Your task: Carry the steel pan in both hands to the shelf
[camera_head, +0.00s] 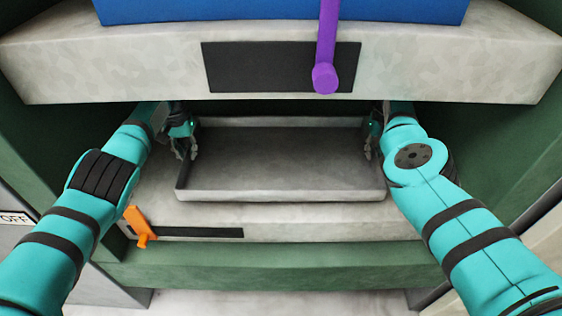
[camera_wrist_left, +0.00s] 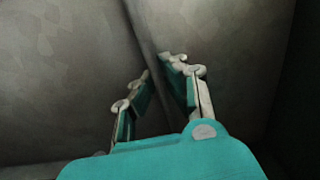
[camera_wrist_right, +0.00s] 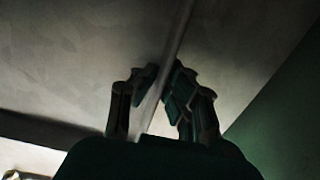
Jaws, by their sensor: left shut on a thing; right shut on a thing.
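The steel pan (camera_head: 280,160) is a wide, shallow grey tray in the middle of the head view, level, inside the green press opening. My left gripper (camera_head: 186,150) is shut on the pan's left side wall; the left wrist view shows its fingers (camera_wrist_left: 158,80) on either side of the thin rim. My right gripper (camera_head: 376,146) is shut on the right side wall; the right wrist view shows its fingers (camera_wrist_right: 160,85) closed around the rim. The pan is empty. I cannot tell whether its underside touches the surface below. The shelf is not identifiable in these views.
A thick pale upper slab (camera_head: 120,70) with a purple handle (camera_head: 325,75) hangs low over both grippers and the pan's back. The pale lower bed (camera_head: 300,222) lies beneath. An orange lever (camera_head: 140,226) stands at front left. Green walls (camera_head: 500,150) flank the opening.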

